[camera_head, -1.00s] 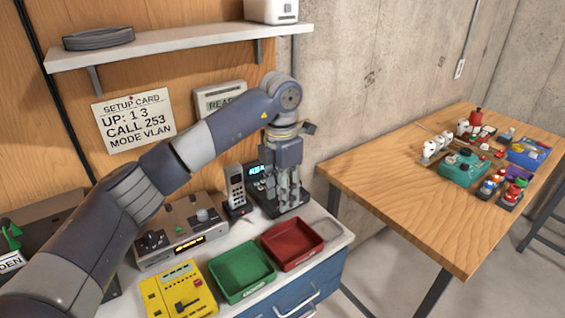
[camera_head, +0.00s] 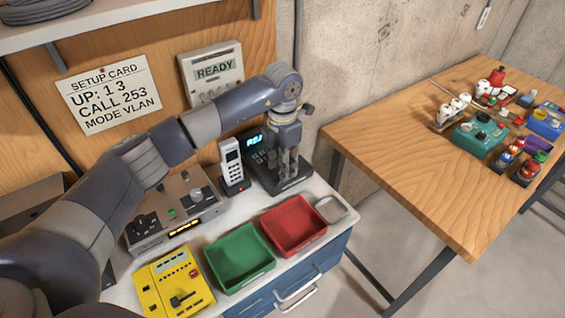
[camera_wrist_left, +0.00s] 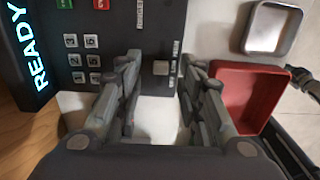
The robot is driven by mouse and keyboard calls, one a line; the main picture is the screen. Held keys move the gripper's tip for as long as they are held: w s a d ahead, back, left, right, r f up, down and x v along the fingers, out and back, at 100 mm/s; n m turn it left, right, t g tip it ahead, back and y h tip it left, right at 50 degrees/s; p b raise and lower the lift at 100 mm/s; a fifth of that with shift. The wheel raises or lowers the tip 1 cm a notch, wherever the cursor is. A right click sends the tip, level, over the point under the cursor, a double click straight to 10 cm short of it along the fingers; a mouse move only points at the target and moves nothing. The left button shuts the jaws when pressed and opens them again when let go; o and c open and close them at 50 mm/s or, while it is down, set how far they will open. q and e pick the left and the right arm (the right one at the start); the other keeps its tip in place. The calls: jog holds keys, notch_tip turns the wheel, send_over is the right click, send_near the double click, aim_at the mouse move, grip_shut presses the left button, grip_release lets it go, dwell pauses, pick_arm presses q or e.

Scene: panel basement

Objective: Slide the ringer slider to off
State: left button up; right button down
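The dark desk phone (camera_head: 294,187) with a lit blue display stands at the back right of the workbench. In the left wrist view its dark face (camera_wrist_left: 112,22) shows a READY display, grey number keys, a green key, a red key and a partly visible ringer label. A small light grey block (camera_wrist_left: 160,67), apparently the ringer slider, lies between my fingertips near the face's edge. My left gripper (camera_head: 288,172) points down over the phone. In the left wrist view its fingers (camera_wrist_left: 162,68) are apart, one on each side of the block; contact cannot be told.
A cordless handset (camera_head: 231,162) stands left of the phone. A red tray (camera_head: 318,246), a green tray (camera_head: 268,268) and a small grey dish (camera_head: 343,207) lie in front. A yellow box (camera_head: 150,300) and a grey device (camera_head: 133,245) are left. A wooden table (camera_head: 400,135) stands right.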

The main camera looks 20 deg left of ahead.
aim_at(274, 181)
pick_arm(q)
jog(key=shift+f, duration=0.75)
jog(key=shift+c, duration=0.8)
grip_shut()
jog(key=shift+s+a+f, duration=0.1)
jog(key=shift+s, duration=0.1)
jog(key=shift+s+a+b, duration=0.35)
jog(key=shift+s+a, duration=0.2)
jog(key=shift+s, duration=0.15)
jog(key=shift+s+a, duration=0.2)
jog(key=shift+s, duration=0.05)
jog(key=shift+o, duration=0.8)
grip_release()
jog(key=shift+w+d, duration=0.1)
pick_arm(e)
jog(key=shift+s+a+f, duration=0.15)
jog(key=shift+s+a, duration=0.05)
jog(key=shift+a, duration=0.5)
